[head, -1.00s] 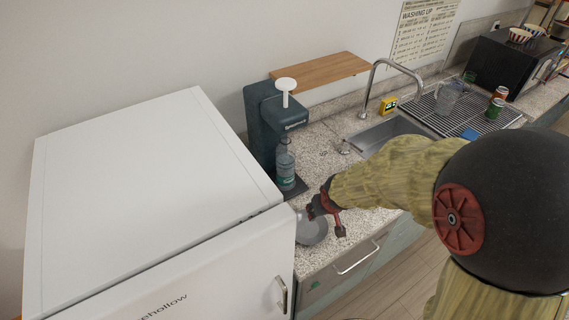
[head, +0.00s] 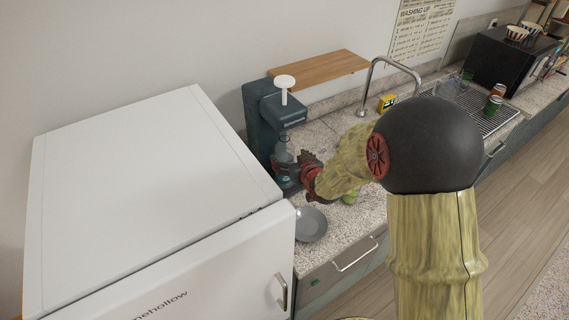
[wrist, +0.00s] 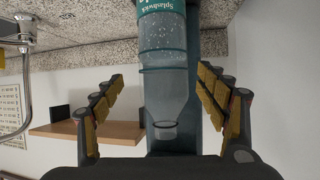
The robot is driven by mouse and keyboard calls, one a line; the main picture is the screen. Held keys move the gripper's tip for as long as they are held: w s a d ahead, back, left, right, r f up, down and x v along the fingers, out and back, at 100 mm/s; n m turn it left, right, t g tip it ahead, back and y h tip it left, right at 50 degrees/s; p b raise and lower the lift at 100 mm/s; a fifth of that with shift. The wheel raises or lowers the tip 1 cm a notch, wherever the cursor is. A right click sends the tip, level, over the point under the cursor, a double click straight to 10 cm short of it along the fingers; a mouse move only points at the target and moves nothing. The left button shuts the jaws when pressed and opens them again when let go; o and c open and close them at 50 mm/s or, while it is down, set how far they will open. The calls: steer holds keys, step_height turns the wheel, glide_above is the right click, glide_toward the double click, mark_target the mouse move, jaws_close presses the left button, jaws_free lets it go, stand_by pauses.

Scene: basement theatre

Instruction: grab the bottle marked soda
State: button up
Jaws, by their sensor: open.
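A clear bottle (head: 284,152) with a teal label stands in the dark teal drinks machine (head: 262,128). In the wrist view, which looks upside down, the bottle (wrist: 164,80) fills the middle and its label reads "Splashwick"; the rest of the label is cut off. In the wrist view my gripper (wrist: 160,88) is open, with one finger on each side of the bottle and a gap visible on both sides.
The white fridge (head: 150,170) stands close on the left. A grey plate (head: 311,225) lies on the speckled counter in front of the machine. A green item (head: 350,196) lies beside my arm. A wooden shelf (head: 320,69) is behind; the tap (head: 366,85) is to the right.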

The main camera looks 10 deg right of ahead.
steer(key=shift+a+x, duration=0.2)
steer(key=shift+x, duration=1.85)
steer(key=shift+s, duration=0.1)
steer(key=shift+c, duration=0.7)
steer(key=c, duration=1.6)
steer(key=shift+r, duration=0.1)
